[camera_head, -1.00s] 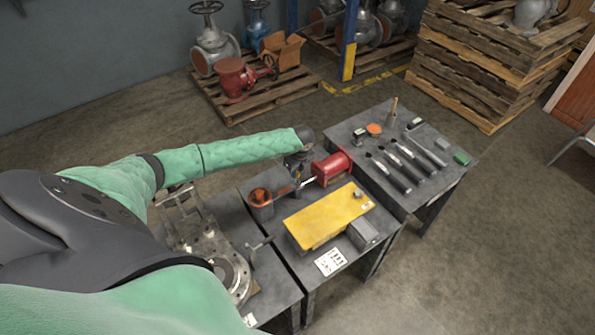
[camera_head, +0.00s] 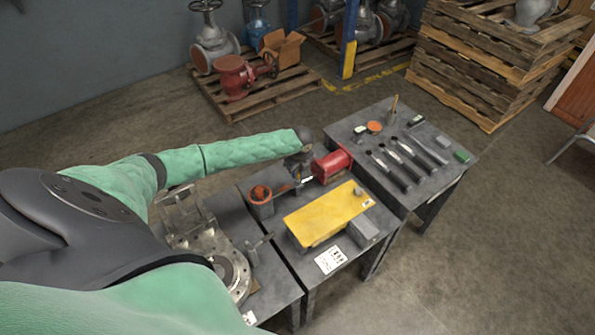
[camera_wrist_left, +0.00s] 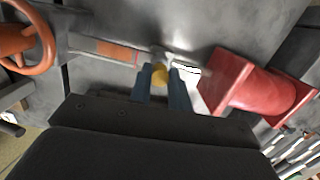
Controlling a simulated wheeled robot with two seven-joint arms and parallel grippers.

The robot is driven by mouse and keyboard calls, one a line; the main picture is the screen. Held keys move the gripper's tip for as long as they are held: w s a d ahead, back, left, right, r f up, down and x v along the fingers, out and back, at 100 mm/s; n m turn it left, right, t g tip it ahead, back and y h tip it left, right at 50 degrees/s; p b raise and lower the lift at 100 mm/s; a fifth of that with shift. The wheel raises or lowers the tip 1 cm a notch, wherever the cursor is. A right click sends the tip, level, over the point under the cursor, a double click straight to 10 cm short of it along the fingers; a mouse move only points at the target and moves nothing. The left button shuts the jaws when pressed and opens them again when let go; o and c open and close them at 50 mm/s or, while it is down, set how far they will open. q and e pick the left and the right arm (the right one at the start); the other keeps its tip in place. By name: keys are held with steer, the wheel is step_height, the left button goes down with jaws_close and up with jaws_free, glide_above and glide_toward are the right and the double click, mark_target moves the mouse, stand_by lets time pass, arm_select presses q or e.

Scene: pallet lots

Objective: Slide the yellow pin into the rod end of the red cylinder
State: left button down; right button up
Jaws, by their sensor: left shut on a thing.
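The red cylinder (camera_head: 331,166) lies on the middle table; it also shows in the left wrist view (camera_wrist_left: 258,90), with its bright rod pointing left. My left gripper (camera_head: 301,172) is low beside the rod side of the cylinder. In the left wrist view its two blue-grey fingers (camera_wrist_left: 164,88) are shut on the yellow pin (camera_wrist_left: 160,74), which shows as a small yellow round between them. The rod end (camera_wrist_left: 160,57) is just beyond the pin, close to the fingertips. I cannot tell whether the pin is in its hole. My right gripper is out of view.
An orange handwheel (camera_head: 260,194) stands left of the gripper. A yellow plate (camera_head: 327,214) and a grey block (camera_head: 363,231) lie in front. Several hand tools lie on the right table (camera_head: 435,187). A steel fixture (camera_head: 183,212) stands on the left table.

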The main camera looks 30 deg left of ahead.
mark_target(299, 174)
arm_select(q)
steer(key=shift+f+b, duration=0.35)
steer(key=shift+f, duration=0.5)
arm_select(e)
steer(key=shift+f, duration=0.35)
arm_select(q)
steer(key=c, duration=1.2)
jaws_free()
steer(key=shift+c, duration=0.2)
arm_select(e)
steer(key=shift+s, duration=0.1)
arm_select(q)
steer(key=shift+r+b, duration=0.3)
steer(key=shift+r, duration=0.1)
steer(key=r, duration=0.2)
steer(key=r+b, duration=0.2)
steer(key=r, duration=0.1)
steer(key=shift+s+d+r, duration=0.1)
steer(key=shift+d+r, duration=0.25)
steer(key=shift+r, duration=0.65)
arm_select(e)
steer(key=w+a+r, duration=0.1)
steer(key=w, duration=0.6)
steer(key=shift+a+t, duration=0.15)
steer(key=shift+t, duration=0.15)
